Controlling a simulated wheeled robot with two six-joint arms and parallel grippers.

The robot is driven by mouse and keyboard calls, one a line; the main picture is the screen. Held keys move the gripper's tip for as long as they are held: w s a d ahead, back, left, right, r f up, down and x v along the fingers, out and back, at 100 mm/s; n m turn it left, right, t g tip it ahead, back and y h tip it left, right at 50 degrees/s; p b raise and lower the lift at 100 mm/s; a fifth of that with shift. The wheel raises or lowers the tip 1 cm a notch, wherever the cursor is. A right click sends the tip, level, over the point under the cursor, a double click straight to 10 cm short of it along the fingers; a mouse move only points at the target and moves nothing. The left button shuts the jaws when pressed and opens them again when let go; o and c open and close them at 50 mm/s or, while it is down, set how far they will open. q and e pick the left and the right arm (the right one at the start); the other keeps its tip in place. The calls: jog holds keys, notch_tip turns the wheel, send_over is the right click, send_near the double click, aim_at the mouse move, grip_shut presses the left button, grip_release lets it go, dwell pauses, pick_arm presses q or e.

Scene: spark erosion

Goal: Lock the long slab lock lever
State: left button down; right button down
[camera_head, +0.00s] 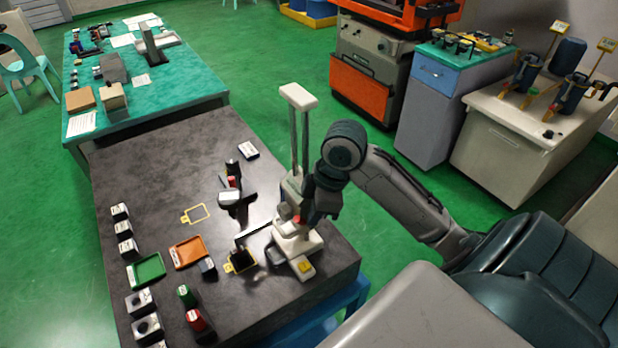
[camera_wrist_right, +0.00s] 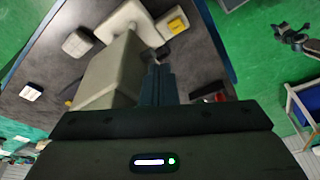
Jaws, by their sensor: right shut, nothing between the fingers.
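A pale stand with a tall twin-post column (camera_head: 297,102) and a pale base (camera_head: 300,245) is at the right end of the dark table. Its pale body (camera_wrist_right: 108,78) fills the left middle of the right wrist view. I cannot clearly pick out the long slab lock lever; the arm and wrist hide part of the stand. My right gripper (camera_head: 311,217) is beside the stand's lower part, pointing down. Its dark fingers (camera_wrist_right: 158,82) are together and empty, close against the pale body; contact cannot be told. My left gripper is not in view.
The dark tabletop (camera_head: 150,185) holds a green tray (camera_head: 146,270), an orange tray (camera_head: 189,251), a yellow frame (camera_head: 196,213) and several small labelled blocks. A red-capped piece (camera_head: 195,320) stands near the front edge. Cabinets are to the right, beyond open green floor.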

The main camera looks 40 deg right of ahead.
jog(key=shift+s+a+f, duration=0.1)
jog(key=shift+a+f, duration=0.1)
jog(key=shift+f, duration=0.2)
dwell(0.5)
jog(key=shift+p, duration=0.35)
